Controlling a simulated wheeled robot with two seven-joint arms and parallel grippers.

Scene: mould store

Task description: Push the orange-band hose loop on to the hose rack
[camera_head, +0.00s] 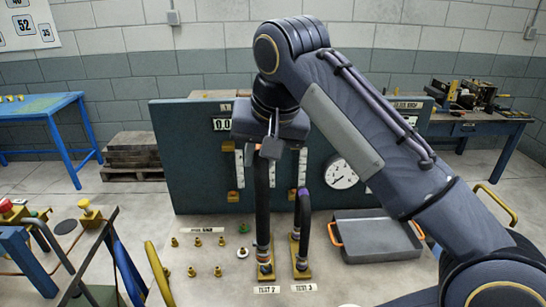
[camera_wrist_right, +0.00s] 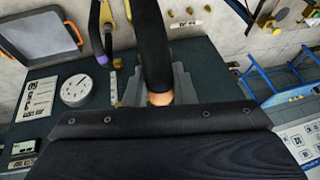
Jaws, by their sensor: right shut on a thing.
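My right gripper (camera_head: 272,150) is shut on the upper end of a black hose (camera_head: 263,205), in front of the dark panel. In the wrist view an orange band (camera_wrist_right: 160,98) shows at the hose end, between the grey fingers (camera_wrist_right: 158,90). The hose stands nearly upright, and its lower end meets a brass fitting (camera_head: 265,270) by the TEST 2 label. A second black hose (camera_head: 304,225) with a purple band stands to its right at TEST 3; the band also shows in the wrist view (camera_wrist_right: 101,59). I cannot make out which thing is the hose rack. My left gripper is not in view.
The teal panel (camera_head: 190,165) carries a round gauge (camera_head: 341,174). A grey tray (camera_head: 375,240) with orange handles lies on the right. Several brass fittings (camera_head: 217,271) stand left of the hoses. A yellow loop (camera_head: 157,272) and blue hose (camera_head: 128,268) are at lower left.

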